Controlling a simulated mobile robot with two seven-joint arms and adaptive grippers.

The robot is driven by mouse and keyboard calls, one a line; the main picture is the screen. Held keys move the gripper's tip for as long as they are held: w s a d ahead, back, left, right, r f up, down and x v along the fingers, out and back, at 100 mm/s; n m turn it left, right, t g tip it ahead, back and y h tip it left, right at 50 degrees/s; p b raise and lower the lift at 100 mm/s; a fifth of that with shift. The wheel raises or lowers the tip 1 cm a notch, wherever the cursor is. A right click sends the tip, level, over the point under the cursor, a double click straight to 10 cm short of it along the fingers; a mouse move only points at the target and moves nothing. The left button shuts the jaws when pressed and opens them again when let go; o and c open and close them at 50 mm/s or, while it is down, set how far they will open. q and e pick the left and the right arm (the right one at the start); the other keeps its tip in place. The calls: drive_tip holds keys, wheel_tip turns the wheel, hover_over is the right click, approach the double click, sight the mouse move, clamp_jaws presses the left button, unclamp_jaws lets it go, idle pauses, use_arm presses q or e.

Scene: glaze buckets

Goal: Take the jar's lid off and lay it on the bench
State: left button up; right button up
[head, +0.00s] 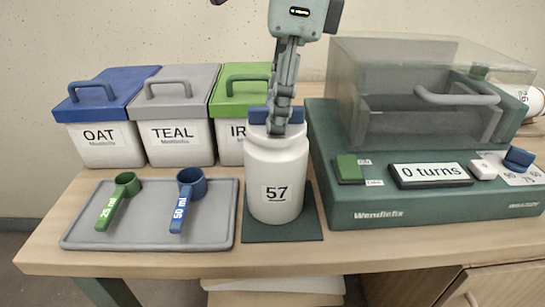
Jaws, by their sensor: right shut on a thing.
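The white jar (277,180) marked 57 stands upright on a dark green mat at the middle of the bench (190,262). Its blue lid (258,116) sits at the jar's mouth, and the middle of the lid is hidden behind the fingers. My right gripper (278,128) comes straight down from above and is shut on the lid. I cannot tell whether there is any gap between lid and jar. My left gripper is not in view.
A grey tray (148,236) with a green scoop (117,204) and a blue scoop (190,200) lies left of the jar. Lidded buckets, OAT (103,140), TEAL (177,142) and a green-lidded one (231,150), stand behind. A green machine (425,204) with a clear hood fills the right.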

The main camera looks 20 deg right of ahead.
drive_tip(key=shift+f, duration=0.1)
drive_tip(key=shift+c, duration=0.4)
drive_tip(key=shift+n, duration=0.9)
drive_tip(key=shift+n+g, duration=0.3)
drive_tip(key=shift+n, duration=0.9)
drive_tip(key=shift+p, duration=0.3)
drive_tip(key=n, duration=0.4)
drive_tip(key=shift+r+g, duration=0.2)
drive_tip(key=shift+g, duration=0.1)
drive_tip(key=n, duration=0.4)
drive_tip(key=shift+g+h, duration=0.3)
